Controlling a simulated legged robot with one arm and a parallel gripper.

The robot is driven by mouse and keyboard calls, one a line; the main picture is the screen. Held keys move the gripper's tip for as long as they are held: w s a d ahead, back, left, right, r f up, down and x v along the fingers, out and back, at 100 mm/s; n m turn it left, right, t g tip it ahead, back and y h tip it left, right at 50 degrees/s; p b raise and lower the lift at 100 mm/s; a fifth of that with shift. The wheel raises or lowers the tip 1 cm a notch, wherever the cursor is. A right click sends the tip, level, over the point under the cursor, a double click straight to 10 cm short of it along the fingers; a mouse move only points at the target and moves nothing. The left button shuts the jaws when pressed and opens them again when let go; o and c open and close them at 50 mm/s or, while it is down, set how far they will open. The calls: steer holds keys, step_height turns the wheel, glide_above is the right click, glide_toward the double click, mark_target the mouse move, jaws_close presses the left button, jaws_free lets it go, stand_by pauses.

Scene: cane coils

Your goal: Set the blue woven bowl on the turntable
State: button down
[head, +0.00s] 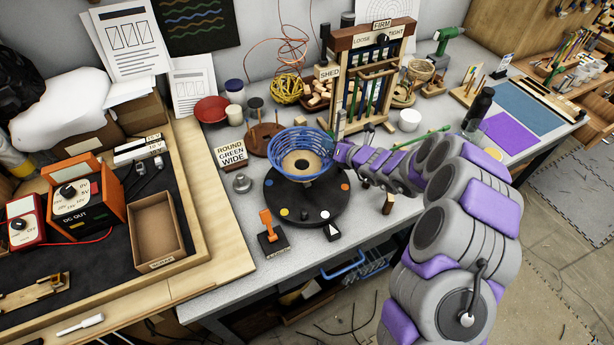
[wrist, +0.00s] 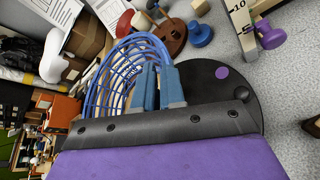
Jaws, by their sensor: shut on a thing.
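The blue woven bowl (head: 285,146) is over the black turntable (head: 300,207) in the head view, its rim up. A small gap or contact between its base and the disc cannot be told. My gripper (head: 340,153) reaches in from the right and is shut on the bowl's right rim. In the wrist view the blue fingertips (wrist: 158,84) pinch the wall of the bowl (wrist: 120,70), with the dark turntable disc (wrist: 222,78) behind. The turntable carries coloured dots around its edge. The bowl's underside is hidden.
A sign reading round, green, wide (head: 231,150) stands left of the turntable. An orange-handled stand (head: 268,234) and a black block with a white triangle (head: 333,230) stand in front. A wooden rack (head: 370,75) stands behind. A red bowl (head: 211,109) is at back left.

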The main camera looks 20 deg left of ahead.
steer(key=f, duration=0.3)
steer(key=f+b, duration=0.1)
steer(key=f, duration=0.5)
steer(key=shift+d+f, duration=0.35)
steer(key=shift+d+r, duration=0.1)
steer(key=shift+d, duration=0.05)
steer(key=c, duration=1.4)
jaws_free()
steer(key=shift+d+r, duration=0.1)
steer(key=shift+d, duration=0.4)
steer(key=shift+o, duration=1)
steer(key=shift+a, duration=0.25)
steer(key=v, duration=1.2)
steer(key=shift+p, duration=0.45)
steer(key=shift+a, duration=0.1)
